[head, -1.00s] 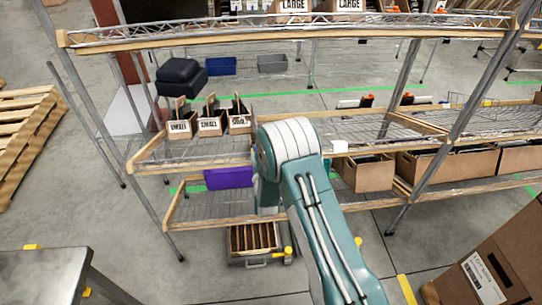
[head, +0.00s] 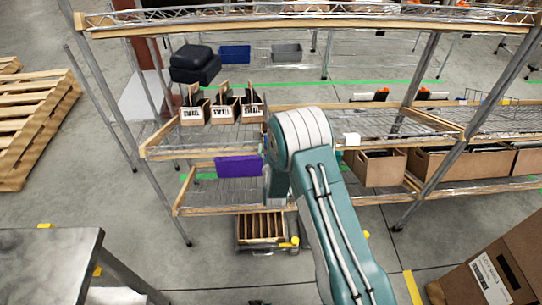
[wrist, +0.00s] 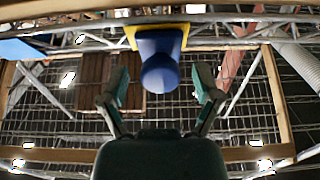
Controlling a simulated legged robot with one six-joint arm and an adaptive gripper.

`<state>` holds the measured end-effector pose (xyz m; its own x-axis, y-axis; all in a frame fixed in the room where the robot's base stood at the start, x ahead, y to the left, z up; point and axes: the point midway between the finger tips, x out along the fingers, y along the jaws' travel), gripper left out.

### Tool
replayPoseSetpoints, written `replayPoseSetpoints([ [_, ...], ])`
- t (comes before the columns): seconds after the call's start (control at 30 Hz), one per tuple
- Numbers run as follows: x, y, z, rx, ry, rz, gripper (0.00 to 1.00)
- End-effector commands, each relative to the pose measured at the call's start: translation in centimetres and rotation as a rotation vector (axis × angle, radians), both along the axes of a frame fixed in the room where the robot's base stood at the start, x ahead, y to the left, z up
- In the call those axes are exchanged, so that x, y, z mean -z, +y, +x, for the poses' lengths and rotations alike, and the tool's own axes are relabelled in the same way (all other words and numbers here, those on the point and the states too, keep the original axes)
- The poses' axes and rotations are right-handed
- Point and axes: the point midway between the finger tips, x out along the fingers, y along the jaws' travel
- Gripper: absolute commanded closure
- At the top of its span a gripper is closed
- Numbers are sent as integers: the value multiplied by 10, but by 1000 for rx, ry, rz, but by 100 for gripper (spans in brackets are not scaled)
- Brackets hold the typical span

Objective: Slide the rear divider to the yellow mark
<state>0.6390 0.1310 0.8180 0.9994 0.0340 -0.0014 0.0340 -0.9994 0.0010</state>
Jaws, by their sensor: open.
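A grey tray (head: 240,243) with several upright wooden dividers (head: 262,227) sits on the floor under the front rack, with a yellow part (head: 290,242) at its right. I cannot tell which divider is the rear one, nor make out a yellow mark on the tray. In the wrist view, my gripper (wrist: 160,84) is open, its two green-grey fingers spread apart. A rounded blue part (wrist: 162,65) with a yellow plate behind it shows between the fingers; I cannot tell whether they touch it. In the head view my arm hides the gripper.
Wire racks with wooden edges (head: 230,209) stand around my arm. A purple bin (head: 238,166) is on the lower shelf; small cartons (head: 223,111) stand above. A metal table (head: 45,265) is front left and a large tilted carton (head: 500,265) front right. Slatted brown wood (wrist: 110,78) shows in the wrist view.

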Motion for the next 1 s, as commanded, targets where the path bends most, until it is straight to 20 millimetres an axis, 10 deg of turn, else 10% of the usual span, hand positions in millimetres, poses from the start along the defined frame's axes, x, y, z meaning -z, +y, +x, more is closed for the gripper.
replayPoseSetpoints([
  [0.53, 2, -2, -101, -2, 5, -1, 19],
  [1.0, 2, -3, -113, 0, 2, -1, 19],
])
